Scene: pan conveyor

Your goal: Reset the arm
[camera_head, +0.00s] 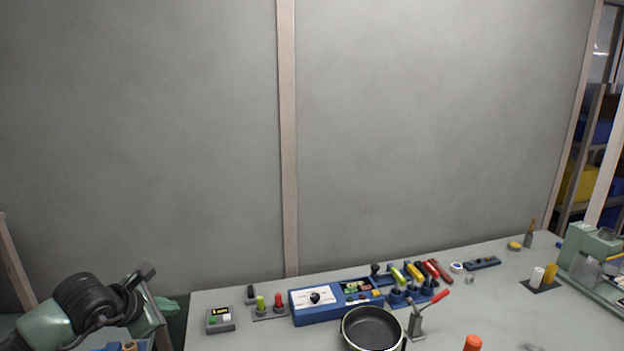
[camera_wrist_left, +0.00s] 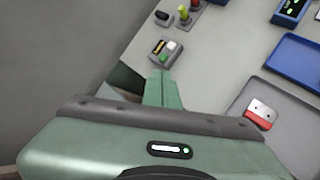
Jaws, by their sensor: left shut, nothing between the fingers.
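My left arm comes in at the lower left of the head view. Its gripper (camera_head: 169,304) is just beyond the left end of the grey table (camera_head: 240,340), partly hidden behind its own housing. In the left wrist view the green fingers (camera_wrist_left: 163,84) are together and empty, close to a small control box (camera_wrist_left: 164,52) with buttons. I cannot tell if they touch the table. My right gripper is not in view. A dark round pan (camera_head: 372,328) stands at the table's front middle.
A red-handled clamp (camera_head: 418,318) stands beside the pan. A green machine (camera_head: 590,250) is at right. A grey wall (camera_head: 150,130) stands behind.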

